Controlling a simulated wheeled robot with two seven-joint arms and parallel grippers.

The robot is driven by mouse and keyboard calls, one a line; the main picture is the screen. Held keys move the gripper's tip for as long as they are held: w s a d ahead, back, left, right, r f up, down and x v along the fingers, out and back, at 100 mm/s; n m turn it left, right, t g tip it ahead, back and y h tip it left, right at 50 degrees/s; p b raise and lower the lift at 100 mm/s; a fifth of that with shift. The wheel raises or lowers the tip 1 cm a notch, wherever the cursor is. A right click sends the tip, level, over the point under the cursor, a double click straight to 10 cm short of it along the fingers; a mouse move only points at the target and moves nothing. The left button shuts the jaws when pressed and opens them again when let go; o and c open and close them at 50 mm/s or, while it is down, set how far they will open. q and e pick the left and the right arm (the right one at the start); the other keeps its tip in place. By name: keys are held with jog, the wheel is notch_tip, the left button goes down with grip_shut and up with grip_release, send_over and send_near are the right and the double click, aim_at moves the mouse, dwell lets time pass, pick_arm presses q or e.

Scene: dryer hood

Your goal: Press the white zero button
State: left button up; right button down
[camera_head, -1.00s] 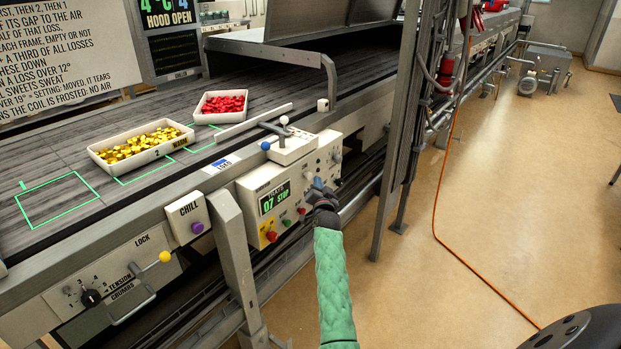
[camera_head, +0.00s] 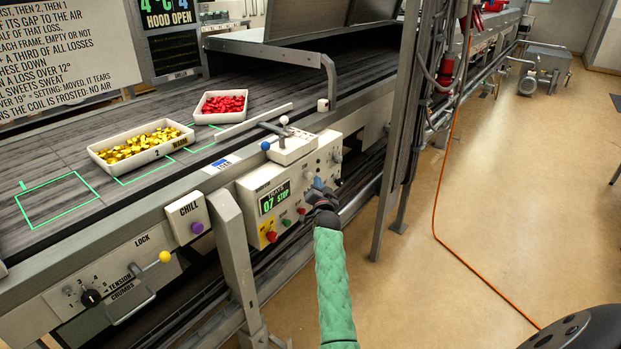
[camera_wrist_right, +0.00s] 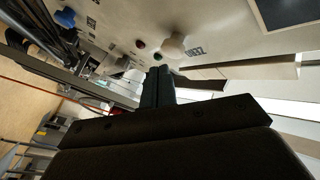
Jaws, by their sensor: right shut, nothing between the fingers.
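The cream control panel (camera_head: 262,192) on the side of the belt has a dark display (camera_head: 275,198) reading 07 STOP. A pale round button (camera_head: 308,176) sits to the right of the display. My left gripper is not in view.
Red (camera_head: 272,237) and green (camera_head: 286,223) buttons sit below the display. A metal post (camera_head: 398,130) stands to the right. Trays of yellow sweets (camera_head: 143,147) and red sweets (camera_head: 222,104) rest on the belt.

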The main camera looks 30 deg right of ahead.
jog(key=shift+w, duration=0.15)
jog(key=shift+w+a, duration=0.2)
jog(key=shift+w, duration=0.05)
jog(key=shift+w, duration=0.2)
dwell(0.8)
jog(key=shift+w+a, duration=0.15)
jog(key=shift+w, duration=0.05)
jog(key=shift+w+a, duration=0.15)
jog(key=shift+w, duration=0.2)
dwell(0.7)
jog(key=shift+s, duration=0.25)
jog(key=shift+s+d+p, duration=0.25)
jog(key=shift+s+p, duration=0.05)
jog(key=shift+s, duration=0.15)
jog(key=shift+s+d+p, duration=0.2)
jog(key=shift+s+p, duration=0.05)
jog(key=shift+s, duration=0.2)
